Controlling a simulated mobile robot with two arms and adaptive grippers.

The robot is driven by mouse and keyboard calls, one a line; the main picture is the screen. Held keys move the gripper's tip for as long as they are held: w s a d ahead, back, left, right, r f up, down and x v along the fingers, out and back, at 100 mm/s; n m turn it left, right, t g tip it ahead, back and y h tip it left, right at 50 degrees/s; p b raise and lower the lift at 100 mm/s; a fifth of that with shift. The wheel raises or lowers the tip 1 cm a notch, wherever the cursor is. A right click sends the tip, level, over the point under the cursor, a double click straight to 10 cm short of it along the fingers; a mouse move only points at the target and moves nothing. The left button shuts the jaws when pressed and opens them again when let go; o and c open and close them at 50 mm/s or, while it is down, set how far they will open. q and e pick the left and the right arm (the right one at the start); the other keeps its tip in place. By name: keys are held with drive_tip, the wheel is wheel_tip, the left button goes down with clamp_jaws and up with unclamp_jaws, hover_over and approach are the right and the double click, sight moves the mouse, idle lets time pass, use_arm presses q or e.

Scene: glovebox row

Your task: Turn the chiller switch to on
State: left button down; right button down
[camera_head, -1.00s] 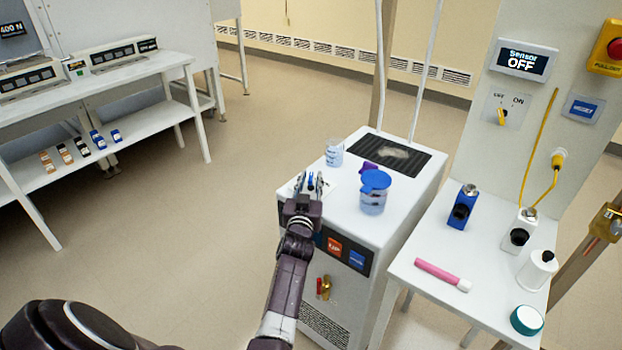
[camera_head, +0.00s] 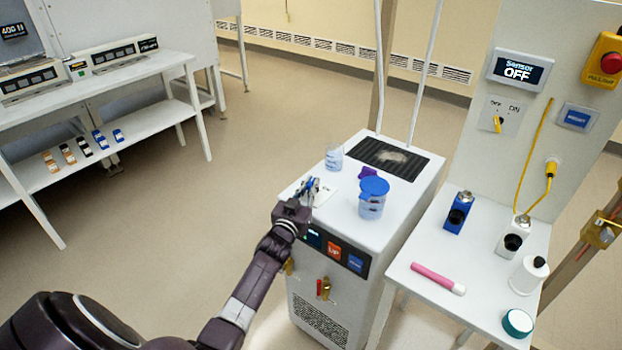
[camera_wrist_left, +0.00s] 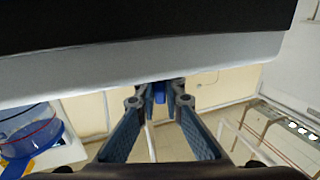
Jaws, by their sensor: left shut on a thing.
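The chiller (camera_head: 300,208) is a white cabinet with a dark vent on top and a button panel on its front. A small white plate (camera_head: 326,194) with faint dark marks lies on its top near the left edge. My left gripper (camera_head: 312,185) is at this plate. In the left wrist view its fingers (camera_wrist_left: 159,94) are closed on a small blue piece (camera_wrist_left: 159,92), apparently the switch knob. The fingers mostly hide the knob in the head view, so its setting cannot be read. My right gripper is not in view.
On the chiller top stand a blue-lidded beaker (camera_head: 371,205), a clear beaker (camera_head: 334,158) and a purple item (camera_head: 368,173). The side table (camera_head: 410,262) on the right holds bottles and a pink marker (camera_head: 438,278). A wall switch (camera_head: 497,124) sits below a "Sensor OFF" display (camera_head: 517,70).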

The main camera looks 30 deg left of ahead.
use_arm(q)
drive_tip(key=shift+a+m+h, duration=0.1)
drive_tip(key=shift+m+h, duration=1.1)
drive_tip(key=shift+h, duration=0.5)
drive_tip(key=shift+m+h, duration=0.3)
drive_tip(key=shift+h, duration=0.6)
drive_tip(key=c, duration=2)
unclamp_jaws()
drive_tip(key=shift+c, duration=0.2)
drive_tip(key=s, duration=1.2)
drive_tip(key=shift+a, duration=0.35)
